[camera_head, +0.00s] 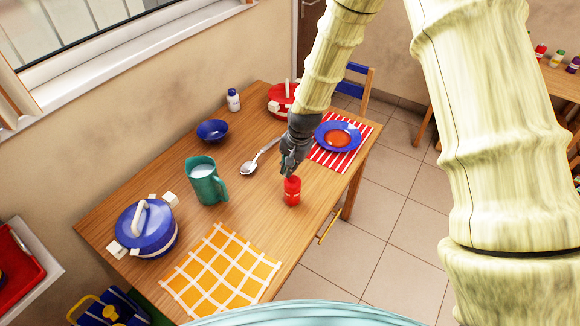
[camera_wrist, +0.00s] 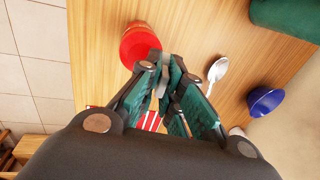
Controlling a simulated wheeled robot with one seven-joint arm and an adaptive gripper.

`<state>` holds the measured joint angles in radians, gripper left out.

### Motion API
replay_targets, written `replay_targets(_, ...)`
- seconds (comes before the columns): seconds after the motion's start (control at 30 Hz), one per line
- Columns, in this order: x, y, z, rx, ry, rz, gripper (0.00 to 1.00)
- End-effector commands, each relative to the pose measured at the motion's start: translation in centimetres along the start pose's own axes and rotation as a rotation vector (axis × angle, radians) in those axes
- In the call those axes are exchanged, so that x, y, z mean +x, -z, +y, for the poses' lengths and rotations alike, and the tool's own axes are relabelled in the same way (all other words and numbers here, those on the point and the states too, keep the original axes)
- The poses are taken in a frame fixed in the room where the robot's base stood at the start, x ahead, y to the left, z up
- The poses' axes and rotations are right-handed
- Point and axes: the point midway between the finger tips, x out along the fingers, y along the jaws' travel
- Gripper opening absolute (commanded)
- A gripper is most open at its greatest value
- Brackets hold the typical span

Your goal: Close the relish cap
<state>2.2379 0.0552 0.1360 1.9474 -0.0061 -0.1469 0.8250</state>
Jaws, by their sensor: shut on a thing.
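The relish bottle (camera_head: 292,192) is red and stands upright on the wooden table, near its right-hand edge. It also shows in the wrist view (camera_wrist: 138,44), seen from above, with its top partly hidden by my fingertips. My gripper (camera_head: 289,170) points down at the top of the bottle. In the wrist view my gripper (camera_wrist: 164,62) has its fingertips close together at the bottle's rim, shut on the relish cap. The cap itself is mostly hidden between and behind the fingers, so its angle cannot be told.
A green pitcher (camera_head: 207,186) stands left of the bottle, and a spoon (camera_head: 256,162) lies behind it. A blue plate (camera_head: 352,128) sits on a striped mat (camera_head: 322,155). A blue bowl (camera_head: 213,131), blue pot (camera_head: 155,235) and yellow cloth (camera_head: 222,272) are also on the table.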

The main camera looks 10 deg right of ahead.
Motion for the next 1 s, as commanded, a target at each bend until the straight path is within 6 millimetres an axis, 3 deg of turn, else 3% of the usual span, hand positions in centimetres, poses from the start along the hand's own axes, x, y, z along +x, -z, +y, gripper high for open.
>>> replay_targets(1.0, 0.09, -0.03, 0.58, 0.001, 0.093, -0.002, 0.0)
